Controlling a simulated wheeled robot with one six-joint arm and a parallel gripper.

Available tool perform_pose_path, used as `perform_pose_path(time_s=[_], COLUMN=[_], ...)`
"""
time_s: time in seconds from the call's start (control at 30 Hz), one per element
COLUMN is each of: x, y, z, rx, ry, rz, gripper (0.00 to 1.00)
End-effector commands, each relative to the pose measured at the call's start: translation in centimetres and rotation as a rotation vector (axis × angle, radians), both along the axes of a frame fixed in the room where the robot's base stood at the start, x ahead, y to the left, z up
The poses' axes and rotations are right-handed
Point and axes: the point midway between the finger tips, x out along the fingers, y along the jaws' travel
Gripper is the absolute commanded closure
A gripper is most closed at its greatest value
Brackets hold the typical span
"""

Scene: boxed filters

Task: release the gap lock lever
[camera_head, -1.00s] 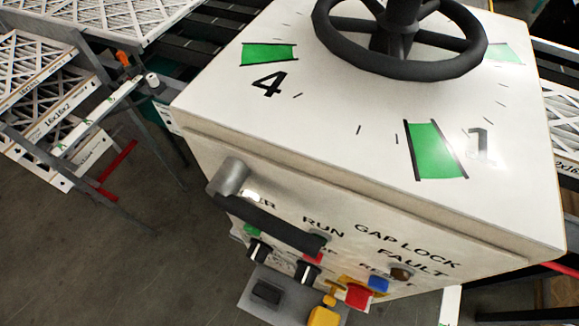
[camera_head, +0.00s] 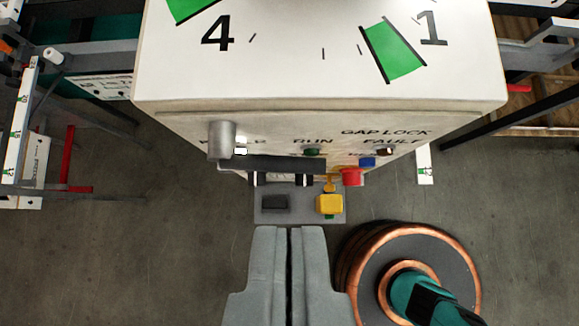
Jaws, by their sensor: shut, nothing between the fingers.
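The gap lock lever (camera_head: 285,163) is a dark bar on the front of the white control box (camera_head: 320,75). It runs nearly level to the right from a grey cylindrical pivot (camera_head: 222,140) at the left of the panel. "GAP LOCK" is printed on the upper right of the panel. My gripper (camera_head: 289,230) is at the bottom centre, fingers together and empty. In the picture it lies below the lever and apart from it. The lever hides part of the panel labels and knobs.
A red button (camera_head: 352,177) and a blue button (camera_head: 367,162) sit by the lever's right end. A grey plate below carries a black block (camera_head: 275,203) and a yellow block (camera_head: 330,204). A copper-edged round object (camera_head: 440,250) stands at lower right. Grey floor (camera_head: 150,250) shows at left.

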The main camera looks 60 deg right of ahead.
Motion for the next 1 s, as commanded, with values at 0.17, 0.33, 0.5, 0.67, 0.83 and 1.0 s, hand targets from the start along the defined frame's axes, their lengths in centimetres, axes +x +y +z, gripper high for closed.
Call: perform_pose_path(time_s=[0.17, 0.33, 0.5, 0.67, 0.83, 1.0], x=[0.0, 0.2, 0.8, 1.7, 2.7, 2.9], y=[0.0, -0.4, -1.6, -3.2, -4.7, -5.1], z=[0.0, -0.6, -2.4, -4.6, -7.1, -9.3], rx=[0.0, -0.001, 0.0, -0.001, 0.0, -0.001], ry=[0.001, 0.001, 0.002, 0.002, 0.002, 0.001], rz=[0.001, 0.0, 0.0, 0.0, 0.0, 0.004], gripper=[1.0, 1.0, 1.0, 1.0, 1.0, 1.0])
